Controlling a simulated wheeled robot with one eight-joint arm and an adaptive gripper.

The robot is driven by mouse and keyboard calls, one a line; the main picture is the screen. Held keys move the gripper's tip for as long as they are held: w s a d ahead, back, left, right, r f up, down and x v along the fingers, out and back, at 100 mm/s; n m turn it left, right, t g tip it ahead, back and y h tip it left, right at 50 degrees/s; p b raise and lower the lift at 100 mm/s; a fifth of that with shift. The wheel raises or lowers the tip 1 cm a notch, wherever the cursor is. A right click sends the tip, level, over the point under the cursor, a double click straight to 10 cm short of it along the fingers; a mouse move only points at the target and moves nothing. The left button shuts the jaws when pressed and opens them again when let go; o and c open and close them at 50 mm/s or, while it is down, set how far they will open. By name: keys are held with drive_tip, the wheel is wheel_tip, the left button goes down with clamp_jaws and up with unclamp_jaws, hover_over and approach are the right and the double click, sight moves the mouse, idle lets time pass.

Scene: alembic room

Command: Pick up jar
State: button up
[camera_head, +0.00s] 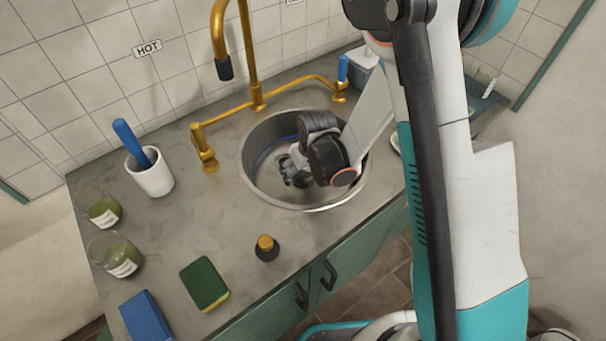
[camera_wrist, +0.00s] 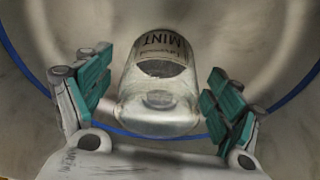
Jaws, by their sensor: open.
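A clear glass jar (camera_wrist: 158,90) with a pale label reading MINT lies inside the sink (camera_head: 257,185). In the wrist view the label appears upside down and the jar's glass end faces the camera. My gripper (camera_wrist: 160,93) is open, with one teal-padded finger on each side of the jar. A gap shows between each finger and the glass. In the head view my gripper (camera_head: 297,172) reaches down into the sink, and I cannot make out the jar there. Two other glass jars with green contents, one farther (camera_head: 103,212) and one nearer (camera_head: 120,256), stand on the counter's left.
The sink wall surrounds my gripper closely. A gold faucet (camera_head: 250,60) and its pipes stand behind the sink. A white cup with a blue-handled tool (camera_head: 152,178), a small dark bottle (camera_head: 266,249), a green sponge (camera_head: 204,283) and a blue block (camera_head: 145,315) are on the counter.

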drive_tip(key=shift+x, duration=0.95)
drive_tip(key=shift+r, duration=0.1)
drive_tip(key=c, duration=1.7)
drive_tip(key=shift+r, duration=0.15)
wheel_tip(320, 180, up, 19)
drive_tip(key=p, duration=0.6)
drive_tip(key=shift+r, duration=0.2)
drive_tip(key=shift+r, duration=0.1)
